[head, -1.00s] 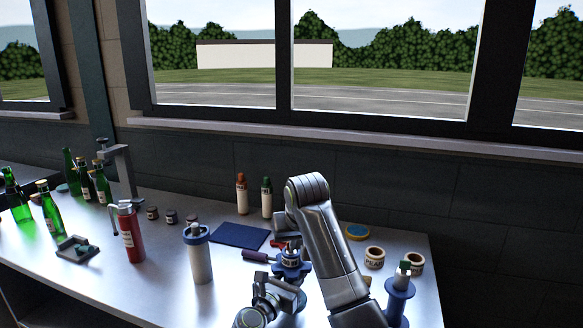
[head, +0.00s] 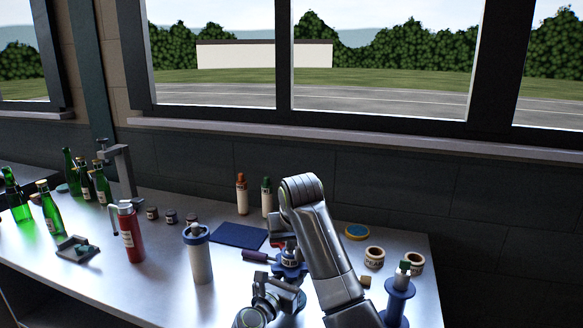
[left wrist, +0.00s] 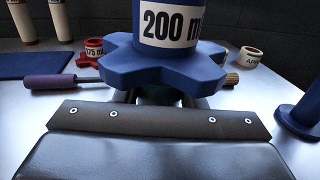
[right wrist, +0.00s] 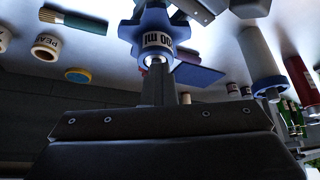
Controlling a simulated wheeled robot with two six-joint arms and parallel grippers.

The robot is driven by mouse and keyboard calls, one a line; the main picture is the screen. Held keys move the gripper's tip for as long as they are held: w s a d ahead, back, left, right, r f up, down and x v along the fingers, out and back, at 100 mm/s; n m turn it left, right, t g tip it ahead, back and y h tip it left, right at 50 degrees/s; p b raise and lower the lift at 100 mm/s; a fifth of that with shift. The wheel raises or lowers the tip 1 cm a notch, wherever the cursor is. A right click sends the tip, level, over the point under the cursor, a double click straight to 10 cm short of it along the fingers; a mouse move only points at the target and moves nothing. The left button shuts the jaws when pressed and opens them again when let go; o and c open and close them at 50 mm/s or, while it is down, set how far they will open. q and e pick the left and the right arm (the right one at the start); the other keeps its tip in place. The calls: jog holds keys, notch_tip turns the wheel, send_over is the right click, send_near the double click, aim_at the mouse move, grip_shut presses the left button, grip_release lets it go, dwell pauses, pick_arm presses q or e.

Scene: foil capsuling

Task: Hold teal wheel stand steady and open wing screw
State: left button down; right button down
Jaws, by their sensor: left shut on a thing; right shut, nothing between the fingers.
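A blue star wheel marked 200 ml (left wrist: 165,68) sits upright in front of my left gripper (head: 284,290). It also shows in the head view (head: 290,271) and the right wrist view (right wrist: 152,35). A little of the teal stand (left wrist: 158,97) shows below the wheel; the rest is hidden. My left gripper is shut on the stand, low under the wheel. My right gripper (right wrist: 156,70) is shut and empty, its tips at the top of the wheel's hub. A small pale tip at the hub may be the wing screw; its wings cannot be made out.
A purple-handled tool (head: 256,256), a red wheel (left wrist: 94,46) and a blue mat (head: 238,235) lie close by.

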jog(key=shift+s+a, duration=0.1)
jog(key=shift+s, duration=0.3)
jog(key=shift+r, duration=3)
jog(key=shift+d+f, duration=0.3)
jog(key=shift+f, duration=0.7)
jog(key=shift+d+f, duration=0.35)
jog(key=shift+f, duration=0.65)
jog(key=shift+d+f, duration=0.3)
jog(key=shift+f, duration=0.7)
jog(key=shift+w+a, duration=0.3)
jog(key=shift+w, duration=0.2)
jog(key=shift+s+a, duration=0.1)
jog(key=shift+a, duration=0.45)
